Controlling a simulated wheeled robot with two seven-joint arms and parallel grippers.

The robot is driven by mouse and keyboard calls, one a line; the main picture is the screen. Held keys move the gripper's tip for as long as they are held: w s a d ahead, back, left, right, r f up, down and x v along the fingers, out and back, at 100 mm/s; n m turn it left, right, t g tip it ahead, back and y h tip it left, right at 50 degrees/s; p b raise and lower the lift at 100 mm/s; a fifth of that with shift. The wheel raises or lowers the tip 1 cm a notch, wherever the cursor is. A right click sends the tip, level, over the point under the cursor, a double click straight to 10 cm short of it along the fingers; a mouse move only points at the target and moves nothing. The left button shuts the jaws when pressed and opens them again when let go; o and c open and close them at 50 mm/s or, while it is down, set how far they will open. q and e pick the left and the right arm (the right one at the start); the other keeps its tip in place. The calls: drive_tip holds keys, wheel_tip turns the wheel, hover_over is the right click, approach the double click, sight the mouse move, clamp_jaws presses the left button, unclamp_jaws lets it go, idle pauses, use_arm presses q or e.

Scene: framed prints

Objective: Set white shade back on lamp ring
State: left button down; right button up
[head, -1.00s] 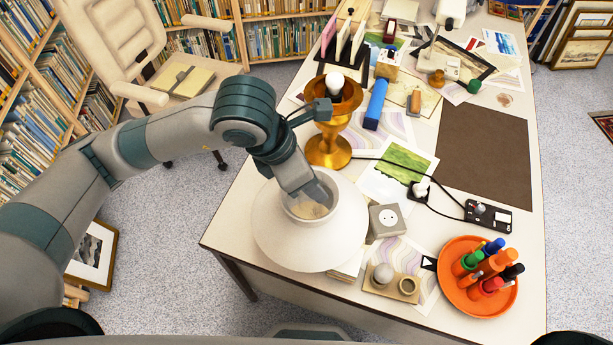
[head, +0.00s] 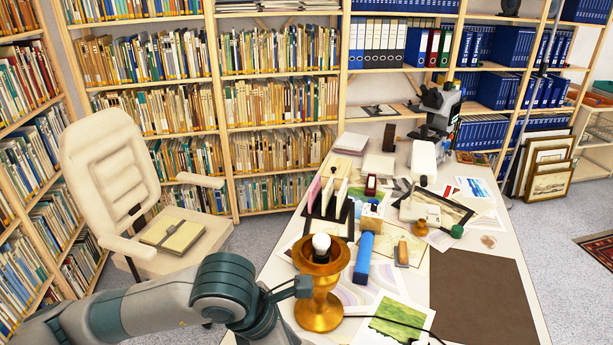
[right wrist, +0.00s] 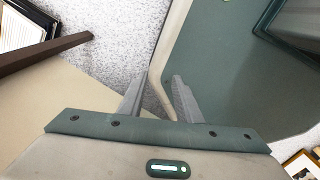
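The brass lamp (head: 318,311) stands upright on the table, at the bottom middle of the head view. Its flared cup rim (head: 343,258) surrounds a bare white bulb (head: 321,244), with no shade on it. The white shade is outside both current views. My left arm comes in low from the left beside the lamp, but its fingers are below the picture edge, so its hold is hidden. My right gripper (right wrist: 160,85) has its two fingers apart with nothing between them, away from the lamp.
A blue cylinder (head: 363,258) lies right of the lamp, near a rack and several small items. A dark brown mat (head: 480,295) covers the table's right part. A cream chair (head: 110,180) stands left, with bookshelves behind. A dark bar (right wrist: 40,55) shows in the right wrist view.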

use_arm(q)
drive_tip(key=a+m, duration=0.1)
drive_tip(key=a+f+m+g, duration=0.1)
drive_tip(key=m, duration=0.1)
drive_tip(key=w+a+m, duration=0.1)
drive_tip(key=shift+a+f+g+h+b, duration=0.25)
drive_tip(key=shift+f+g+h+b, duration=0.05)
drive_tip(key=shift+f, duration=0.05)
drive_tip(key=w+a+m+g+y+b, duration=0.2)
drive_tip(key=a+m+g+y, duration=0.2)
drive_tip(key=a+m, duration=1.1)
drive_tip(key=shift+r+m+y, duration=0.3)
drive_tip(key=shift+r+m, duration=0.05)
drive_tip(key=shift+m, duration=1.35)
drive_tip(key=shift+g, duration=0.3)
